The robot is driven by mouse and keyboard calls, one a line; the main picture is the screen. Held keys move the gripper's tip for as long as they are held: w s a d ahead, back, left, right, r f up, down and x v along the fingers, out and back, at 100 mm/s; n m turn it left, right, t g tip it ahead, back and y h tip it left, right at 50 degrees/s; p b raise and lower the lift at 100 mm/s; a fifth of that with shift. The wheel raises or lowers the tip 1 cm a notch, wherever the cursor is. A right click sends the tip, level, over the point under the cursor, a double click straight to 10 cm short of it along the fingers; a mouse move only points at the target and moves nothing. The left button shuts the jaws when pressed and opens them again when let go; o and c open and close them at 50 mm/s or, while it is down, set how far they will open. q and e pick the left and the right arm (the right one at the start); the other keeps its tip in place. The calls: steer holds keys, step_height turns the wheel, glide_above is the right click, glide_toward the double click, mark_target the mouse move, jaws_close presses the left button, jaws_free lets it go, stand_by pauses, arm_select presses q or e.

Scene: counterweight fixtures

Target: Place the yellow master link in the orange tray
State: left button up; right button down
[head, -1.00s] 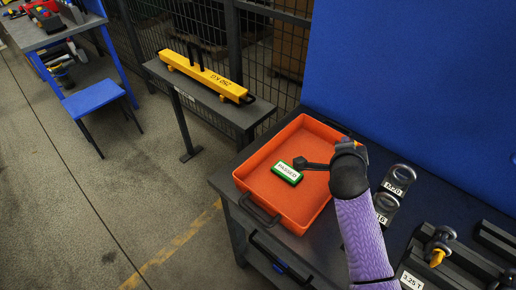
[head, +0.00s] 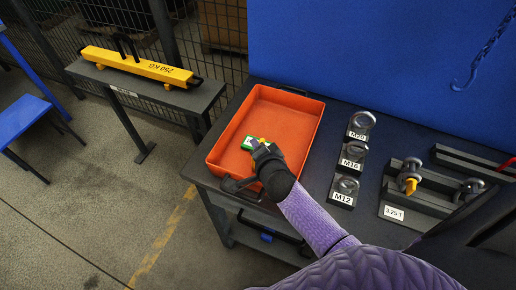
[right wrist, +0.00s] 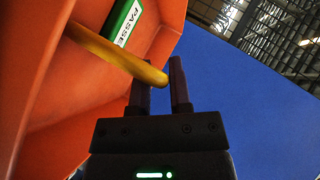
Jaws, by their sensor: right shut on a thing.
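The orange tray (head: 293,105) stands on the dark bench. A green tag (head: 247,142), marked PASSED in the right wrist view (right wrist: 127,22), is at its near part. My right gripper (head: 260,146) points down at the tray's near end, beside the tag. It is shut on the yellow master link (right wrist: 115,53), a yellow bar whose end sits between the fingertips (right wrist: 160,80) in the right wrist view. In the head view only a small yellow bit shows by the fingers; the rest is hidden. Whether the link touches the tray floor I cannot tell. My left gripper is not in view.
Eyebolts on labelled blocks, M20 (head: 361,124), M16 (head: 352,155) and M12 (head: 343,190), stand right of the tray. Shackles (head: 410,175) lie in dark racks farther right. A yellow 250 KG beam (head: 140,65) rests on a side stand. A blue panel (head: 390,50) rises behind the bench.

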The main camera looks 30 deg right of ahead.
steer(key=shift+f, duration=0.1)
steer(key=c, duration=0.9)
jaws_free()
steer(key=o, duration=0.4)
steer(key=shift+c, duration=0.2)
steer(key=shift+r, duration=0.3)
steer(key=p+v, duration=0.3)
steer(key=v, duration=0.9)
steer(key=shift+f, duration=0.15)
